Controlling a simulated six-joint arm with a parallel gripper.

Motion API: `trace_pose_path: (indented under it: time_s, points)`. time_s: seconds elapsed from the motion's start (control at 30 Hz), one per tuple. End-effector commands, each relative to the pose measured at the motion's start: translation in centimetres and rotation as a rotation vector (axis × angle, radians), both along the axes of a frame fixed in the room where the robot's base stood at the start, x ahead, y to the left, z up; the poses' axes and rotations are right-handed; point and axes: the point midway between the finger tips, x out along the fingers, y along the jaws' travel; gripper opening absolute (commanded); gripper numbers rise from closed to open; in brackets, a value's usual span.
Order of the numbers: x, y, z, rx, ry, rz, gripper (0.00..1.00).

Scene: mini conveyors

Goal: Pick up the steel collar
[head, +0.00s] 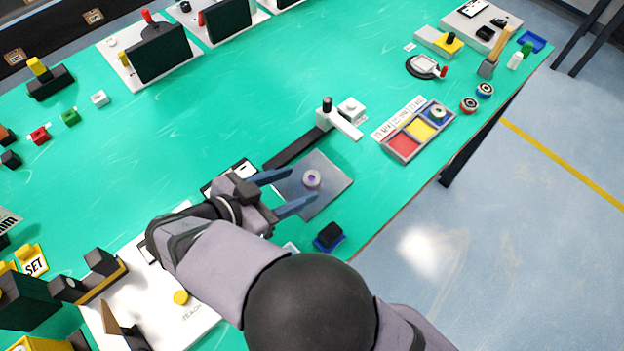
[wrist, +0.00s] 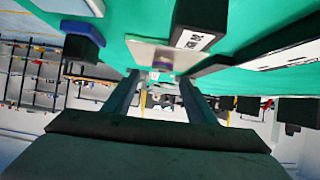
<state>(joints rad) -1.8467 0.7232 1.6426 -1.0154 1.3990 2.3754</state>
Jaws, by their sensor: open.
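The steel collar (head: 311,180) is a small silvery ring with a purple-blue centre. It sits on a grey square plate (head: 333,194) near the front edge of the green table. My gripper (head: 303,185) is open, with its two blue fingers pointing toward the collar. In the head view the collar appears at the gap between the fingertips, and no contact shows. In the wrist view, a small purple and light shape, likely the collar (wrist: 162,65), shows just past the open fingertips, under the plate's edge (wrist: 150,49).
A black block on a blue base (head: 329,236) stands close below the plate. A sorting tray (head: 401,146) with red, yellow and blue compartments lies to the right. The table's middle is clear.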

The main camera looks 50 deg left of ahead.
Motion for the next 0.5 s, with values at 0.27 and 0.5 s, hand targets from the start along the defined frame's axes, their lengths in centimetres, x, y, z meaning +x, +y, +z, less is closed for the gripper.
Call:
trace_pose_path:
  time_s: [0.27, 0.5]
  points:
    - [-0.2, 0.3, -0.1, 0.016, -0.01, 0.007, 0.52]
    - [1.9, 0.2, -1.2, 0.014, -0.008, 0.004, 0.52]
